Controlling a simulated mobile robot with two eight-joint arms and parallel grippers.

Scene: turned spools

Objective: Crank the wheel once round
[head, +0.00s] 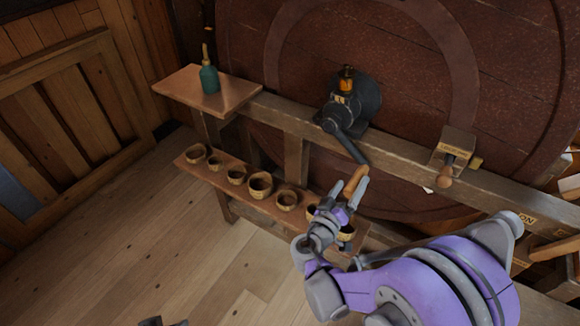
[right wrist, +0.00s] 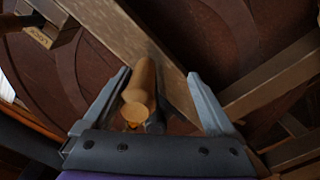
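A very large dark red-brown wooden wheel (head: 400,60) fills the back. A dark metal crank (head: 350,140) on the beam before it points down and to the right. It ends in a light wooden handle (head: 355,180). In the right wrist view the handle (right wrist: 139,88) lies between the fingers, closer to the left one. My right gripper (head: 350,190) is open around the handle; the right finger stands clear of it. A small dark piece at the bottom edge of the head view may be my left gripper (head: 162,321); its fingers cannot be made out.
A wooden beam (head: 400,155) crosses before the wheel, with a wooden block and peg (head: 452,150) on its right. A green bottle (head: 209,78) stands on a shelf at left. Several small bowls (head: 260,184) line a lower shelf under the crank. The floor at left is clear.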

